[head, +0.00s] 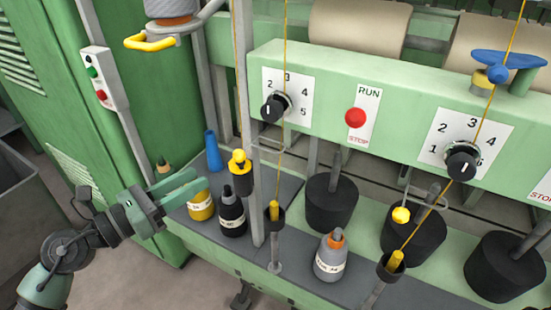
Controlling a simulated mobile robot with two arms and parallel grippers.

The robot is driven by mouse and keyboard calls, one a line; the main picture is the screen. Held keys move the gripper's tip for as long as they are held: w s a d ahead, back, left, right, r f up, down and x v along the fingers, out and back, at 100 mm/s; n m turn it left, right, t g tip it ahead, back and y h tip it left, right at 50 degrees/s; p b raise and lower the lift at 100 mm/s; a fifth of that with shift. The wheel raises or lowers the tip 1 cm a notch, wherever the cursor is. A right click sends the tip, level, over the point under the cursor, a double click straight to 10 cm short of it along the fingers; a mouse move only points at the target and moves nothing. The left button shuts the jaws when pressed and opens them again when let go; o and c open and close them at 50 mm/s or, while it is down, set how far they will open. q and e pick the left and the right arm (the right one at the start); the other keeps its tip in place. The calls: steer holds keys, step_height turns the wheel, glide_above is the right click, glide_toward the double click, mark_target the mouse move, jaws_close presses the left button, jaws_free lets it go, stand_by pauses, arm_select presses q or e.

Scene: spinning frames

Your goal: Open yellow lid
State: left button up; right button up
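A yellow bottle (201,207) with a white label stands on the grey shelf at the left end of the machine. Its top is hidden behind my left gripper (200,180), so I cannot see its lid. My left gripper reaches in from the left just above this bottle. Its two green fingers are apart, with a narrow gap between them. I cannot tell whether they touch the bottle. A small tan cone tip (163,166) shows behind the fingers. My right gripper is not in view.
A black bottle (232,213) stands close to the right of the yellow one, with a blue cone (213,151) behind. A grey post (250,120) rises beside them. A grey bottle with an orange cap (331,257) and black weights (330,203) are further right. Yellow threads hang down.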

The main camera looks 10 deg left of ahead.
mark_target(235, 172)
arm_select(q)
steer(key=w+d+r+m+p, duration=0.1)
steer(key=d, duration=0.1)
steer(key=w+d+m+p, duration=0.1)
steer(key=d, duration=0.2)
steer(key=w+d+r+m+g+p, duration=0.1)
steer(key=d, duration=0.1)
steer(key=shift+w+d+r+h, duration=0.3)
steer(key=shift+h, duration=0.1)
steer(key=shift+w+d+f+p, duration=0.15)
steer(key=shift+w+d+p, duration=0.15)
steer(key=shift+d, duration=0.05)
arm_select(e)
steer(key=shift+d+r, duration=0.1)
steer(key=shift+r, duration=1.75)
arm_select(q)
jaws_close()
